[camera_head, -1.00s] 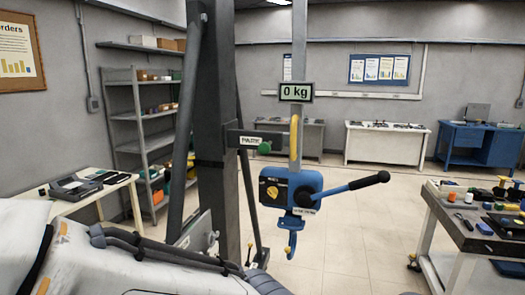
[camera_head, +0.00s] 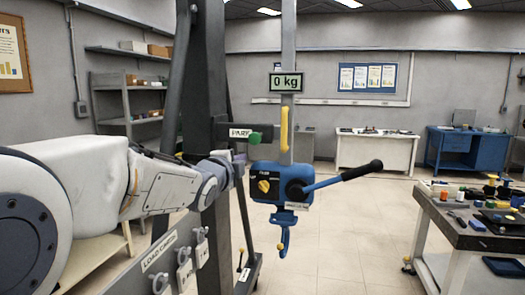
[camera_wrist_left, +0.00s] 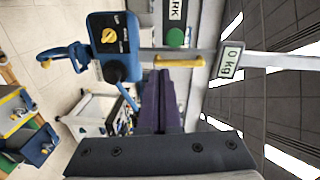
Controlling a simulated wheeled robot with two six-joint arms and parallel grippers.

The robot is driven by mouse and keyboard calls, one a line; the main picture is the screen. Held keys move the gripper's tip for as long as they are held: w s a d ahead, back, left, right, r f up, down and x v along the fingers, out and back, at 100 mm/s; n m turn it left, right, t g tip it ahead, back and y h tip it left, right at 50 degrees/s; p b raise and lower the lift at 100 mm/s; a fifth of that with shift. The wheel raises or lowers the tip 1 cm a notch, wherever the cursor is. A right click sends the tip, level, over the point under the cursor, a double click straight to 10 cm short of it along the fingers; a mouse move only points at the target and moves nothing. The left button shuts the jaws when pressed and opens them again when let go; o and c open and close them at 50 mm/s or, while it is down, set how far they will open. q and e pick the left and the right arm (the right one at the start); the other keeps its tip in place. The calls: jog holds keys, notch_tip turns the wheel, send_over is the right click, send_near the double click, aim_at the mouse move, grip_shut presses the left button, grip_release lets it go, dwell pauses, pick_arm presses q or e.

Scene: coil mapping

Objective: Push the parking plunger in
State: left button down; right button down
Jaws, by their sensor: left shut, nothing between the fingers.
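The green parking plunger (camera_head: 255,138) sticks out to the right of the PARK plate (camera_head: 240,132) on the grey column. It also shows in the left wrist view (camera_wrist_left: 176,37), ahead of my fingers. My left gripper (camera_head: 241,158) is shut and empty, just below the PARK plate and left of the blue hoist; the head view partly hides its fingers. In the left wrist view the dark purple fingers (camera_wrist_left: 160,74) are together, apart from the plunger. My right gripper is not in view.
The blue hoist box (camera_head: 268,200) with a yellow knob hangs right of the column. Its black-ended lever (camera_head: 362,170) sticks out right and its hook (camera_head: 284,240) hangs below. A 0 kg display (camera_head: 287,82) is above. A cluttered workbench (camera_head: 460,228) stands right.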

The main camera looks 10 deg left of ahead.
pick_arm(q)
jog(key=shift+w+a+r+m+t, duration=0.25)
jog(key=shift+a+r+m+t, duration=0.25)
jog(key=shift+a+r, duration=0.4)
jog(key=shift+w, duration=0.1)
jog(key=p, duration=0.7)
send_near(253, 139)
jog(key=w, duration=0.5)
jog(key=shift+w+d, duration=0.1)
jog(key=shift+d, duration=0.05)
jog(key=shift+w+f+p, duration=0.1)
jog(key=shift+w+p, duration=0.4)
jog(key=shift+w, duration=0.35)
